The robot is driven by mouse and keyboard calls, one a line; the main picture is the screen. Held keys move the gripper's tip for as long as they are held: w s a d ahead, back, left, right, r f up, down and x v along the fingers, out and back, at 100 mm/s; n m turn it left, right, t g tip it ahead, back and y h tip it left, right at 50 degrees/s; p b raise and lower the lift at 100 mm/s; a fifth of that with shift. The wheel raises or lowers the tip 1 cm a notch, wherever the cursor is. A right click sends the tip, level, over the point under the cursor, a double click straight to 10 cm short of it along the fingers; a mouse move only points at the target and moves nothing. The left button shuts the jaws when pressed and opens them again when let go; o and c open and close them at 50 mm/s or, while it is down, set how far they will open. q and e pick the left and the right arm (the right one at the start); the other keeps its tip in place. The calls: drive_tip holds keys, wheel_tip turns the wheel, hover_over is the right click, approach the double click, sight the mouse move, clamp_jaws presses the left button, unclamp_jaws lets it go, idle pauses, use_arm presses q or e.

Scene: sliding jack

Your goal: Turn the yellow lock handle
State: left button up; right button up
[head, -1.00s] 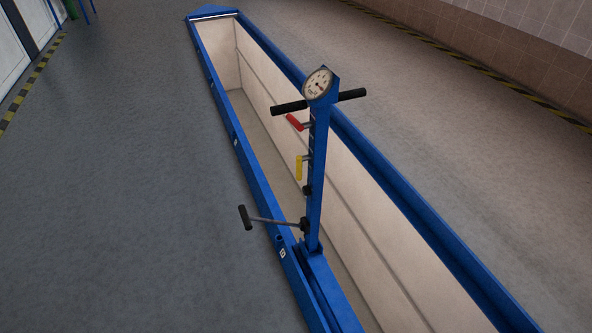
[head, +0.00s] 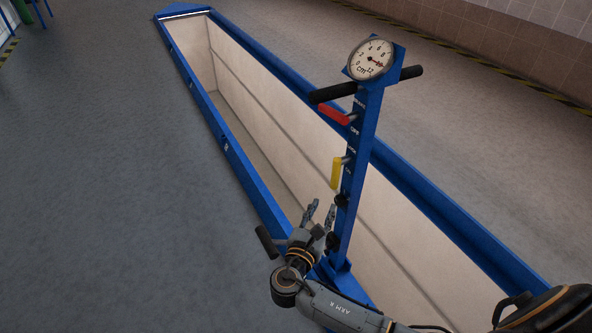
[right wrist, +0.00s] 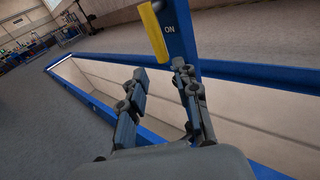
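The yellow lock handle (head: 336,173) hangs down on the left side of the blue jack post (head: 361,160). In the right wrist view the yellow handle (right wrist: 155,33) is at the top, beside the "ON" label on the post. My right gripper (head: 320,211) is below the yellow handle and apart from it, its fingers pointing up. In the right wrist view its fingers (right wrist: 160,75) are spread with a gap between them and nothing held. My left gripper is not in view.
A red handle (head: 334,114) and a round gauge (head: 371,59) sit higher on the post, with black grips (head: 334,93) to the sides. A black lever grip (head: 266,242) is left of my right gripper. The blue-edged pit (head: 222,140) runs beneath.

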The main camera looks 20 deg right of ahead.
sight(335, 174)
drive_tip(key=shift+h, duration=0.3)
drive_tip(key=x, duration=0.4)
drive_tip(key=r+b+x, duration=0.1)
drive_tip(key=x, duration=0.3)
drive_tip(key=r+b+x, duration=0.1)
drive_tip(key=x, duration=0.3)
drive_tip(key=shift+w+a, duration=0.15)
drive_tip(key=shift+w, duration=0.25)
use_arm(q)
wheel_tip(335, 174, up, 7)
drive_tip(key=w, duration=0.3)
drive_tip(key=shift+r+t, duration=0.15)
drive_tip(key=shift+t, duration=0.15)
use_arm(e)
drive_tip(key=shift+w+d+t, duration=0.3)
drive_tip(key=shift+w+d, duration=0.1)
drive_tip(key=shift+d, duration=0.05)
clamp_jaws()
